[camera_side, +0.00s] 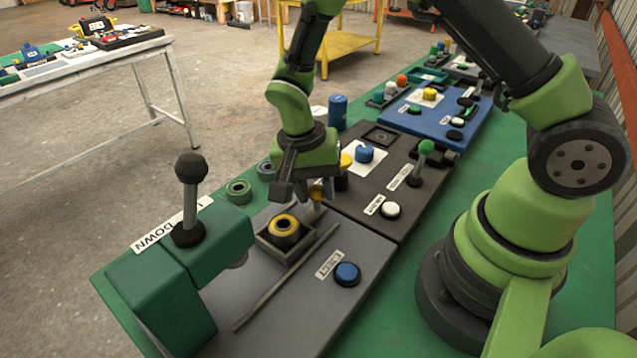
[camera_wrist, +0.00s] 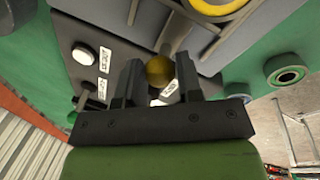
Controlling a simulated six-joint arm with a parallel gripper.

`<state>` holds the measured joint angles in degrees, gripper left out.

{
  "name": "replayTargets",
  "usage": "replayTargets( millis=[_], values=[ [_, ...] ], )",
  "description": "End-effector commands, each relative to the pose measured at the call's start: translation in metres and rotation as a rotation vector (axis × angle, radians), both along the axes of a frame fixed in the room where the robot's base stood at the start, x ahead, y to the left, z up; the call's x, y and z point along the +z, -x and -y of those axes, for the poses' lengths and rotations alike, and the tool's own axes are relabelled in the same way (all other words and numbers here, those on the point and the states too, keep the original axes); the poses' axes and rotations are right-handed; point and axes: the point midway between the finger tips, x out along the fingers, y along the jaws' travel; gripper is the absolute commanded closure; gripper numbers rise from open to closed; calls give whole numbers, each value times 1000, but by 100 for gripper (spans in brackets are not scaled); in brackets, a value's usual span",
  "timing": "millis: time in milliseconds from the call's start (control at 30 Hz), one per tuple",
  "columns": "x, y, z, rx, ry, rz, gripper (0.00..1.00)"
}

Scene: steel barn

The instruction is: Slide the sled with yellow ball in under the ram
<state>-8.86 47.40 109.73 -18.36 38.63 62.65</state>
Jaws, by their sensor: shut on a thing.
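The sled (camera_side: 262,238) is a grey tray on the grey plate, carrying a yellow-and-black ring part (camera_side: 284,226). Its yellow ball (camera_side: 317,193) is on the side away from the press; it also shows in the wrist view (camera_wrist: 159,68). My gripper (camera_side: 313,188) is shut on the yellow ball, with a finger on each side of it in the wrist view (camera_wrist: 158,80). The green press (camera_side: 150,275) stands at the left, its black-knobbed lever upright beside a DOWN label. Its ram (camera_side: 239,262) shows under the head, left of the sled and apart from it.
A long rail (camera_side: 285,280) runs along the sled's near side. A blue button (camera_side: 347,274) sits on the same plate. A dark panel with a green-knobbed lever (camera_side: 426,147) and white button (camera_side: 390,210) adjoins it. Green rings (camera_side: 238,190) lie at the table's far edge.

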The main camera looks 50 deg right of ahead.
Motion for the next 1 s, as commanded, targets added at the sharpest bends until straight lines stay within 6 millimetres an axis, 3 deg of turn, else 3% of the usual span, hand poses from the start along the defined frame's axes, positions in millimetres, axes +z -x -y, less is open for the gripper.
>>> replayTargets(
  millis=[167,467,500,567,867,1000],
  values=[
    [0,0,-25,4,0,2,100],
    [0,0,-27,0,0,2,100],
    [0,0,-27,0,0,2,58],
    [0,0,-27,0,0,2,44],
    [1,0,-27,0,0,2,42],
    [15,-3,-28,2,-1,7,42]
  ],
)
